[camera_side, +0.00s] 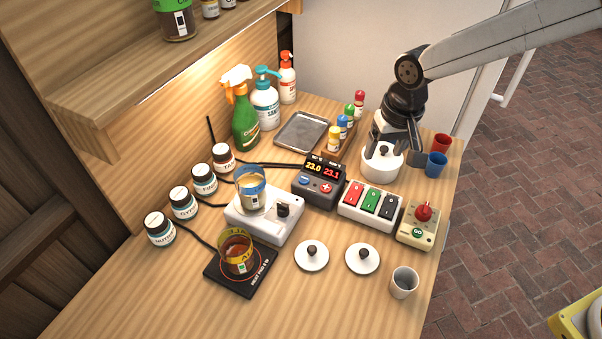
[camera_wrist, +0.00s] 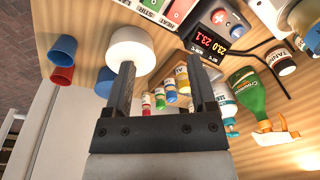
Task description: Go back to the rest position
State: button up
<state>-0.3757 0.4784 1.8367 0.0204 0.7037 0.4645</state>
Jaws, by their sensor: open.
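My gripper (camera_side: 394,148) is at the right rear of the table, with its fingers pointing down. Its fingers are spread apart and nothing is held between them; they also show in the wrist view (camera_wrist: 160,62). In the wrist view the white pot (camera_wrist: 132,42) appears beyond the tip of the left finger. Whether a finger touches it I cannot tell.
Red (camera_side: 441,143) and blue (camera_side: 437,164) cups stand close right of my gripper. Small colored bottles (camera_side: 341,124) and a tray (camera_side: 302,131) lie left. A switch box (camera_side: 369,206) and temperature display (camera_side: 319,183) stand in front. A shelf (camera_side: 170,75) overhangs the left.

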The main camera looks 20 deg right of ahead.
jog(key=s+d+n+t, duration=0.1)
jog(key=s+d, duration=1.4)
jog(key=d, duration=0.2)
jog(key=shift+d+f+h, duration=0.15)
jog(key=shift+f+h, duration=0.15)
jog(key=shift+f, duration=0.1)
